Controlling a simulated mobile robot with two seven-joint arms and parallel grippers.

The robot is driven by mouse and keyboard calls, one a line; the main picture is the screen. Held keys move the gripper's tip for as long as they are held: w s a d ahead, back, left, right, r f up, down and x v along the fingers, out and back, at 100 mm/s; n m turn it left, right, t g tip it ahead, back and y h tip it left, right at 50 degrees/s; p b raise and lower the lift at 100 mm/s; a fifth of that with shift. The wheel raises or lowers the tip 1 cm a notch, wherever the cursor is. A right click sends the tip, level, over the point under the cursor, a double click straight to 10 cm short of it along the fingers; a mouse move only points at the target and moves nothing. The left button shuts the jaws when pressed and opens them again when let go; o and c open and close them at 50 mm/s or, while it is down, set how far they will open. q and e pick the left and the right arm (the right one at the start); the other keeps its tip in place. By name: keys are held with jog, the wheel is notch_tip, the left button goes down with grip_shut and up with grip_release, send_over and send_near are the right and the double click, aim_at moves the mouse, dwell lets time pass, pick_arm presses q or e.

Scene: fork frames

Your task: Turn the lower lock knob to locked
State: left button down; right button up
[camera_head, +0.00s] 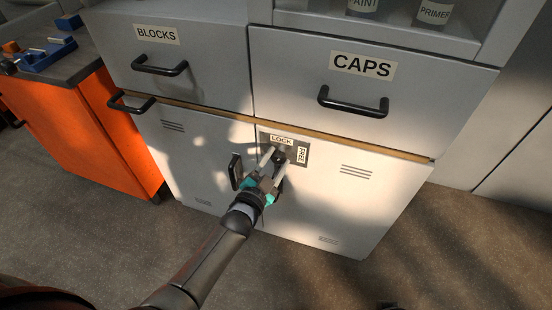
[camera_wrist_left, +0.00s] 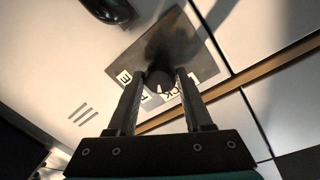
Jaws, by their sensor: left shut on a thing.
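The lower lock has a grey plate (camera_head: 302,160) on the cabinet's lower doors, with a LOCK label (camera_head: 282,141) above and a sideways FREE label (camera_head: 301,155) at the right. My left gripper (camera_head: 278,156) reaches the plate from below. In the left wrist view the dark round knob (camera_wrist_left: 160,82) sits between the two fingers, and my left gripper (camera_wrist_left: 158,84) is shut on it. A small white mark on the knob points down in that view, between the two labels. The fingers partly cover both labels.
A black upright handle (camera_head: 235,172) stands just left of the plate. Drawers marked BLOCKS (camera_head: 157,34) and CAPS (camera_head: 362,66) with black bar handles are above. A wooden strip (camera_head: 345,142) runs under the CAPS drawer. An orange cabinet (camera_head: 75,135) stands at the left.

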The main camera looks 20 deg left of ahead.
pick_arm(q)
jog(key=n, duration=0.3)
jog(key=shift+n+t, duration=0.4)
jog(key=shift+n, duration=1.1)
pick_arm(e)
jog(key=shift+w+r, duration=0.1)
jog(key=shift+r, duration=0.05)
pick_arm(q)
jog(key=shift+n, duration=0.3)
pick_arm(e)
jog(key=shift+w+a+r, duration=0.1)
jog(key=shift+r, duration=0.05)
pick_arm(q)
jog(key=shift+c, duration=1.5)
grip_release()
jog(key=shift+s, duration=0.1)
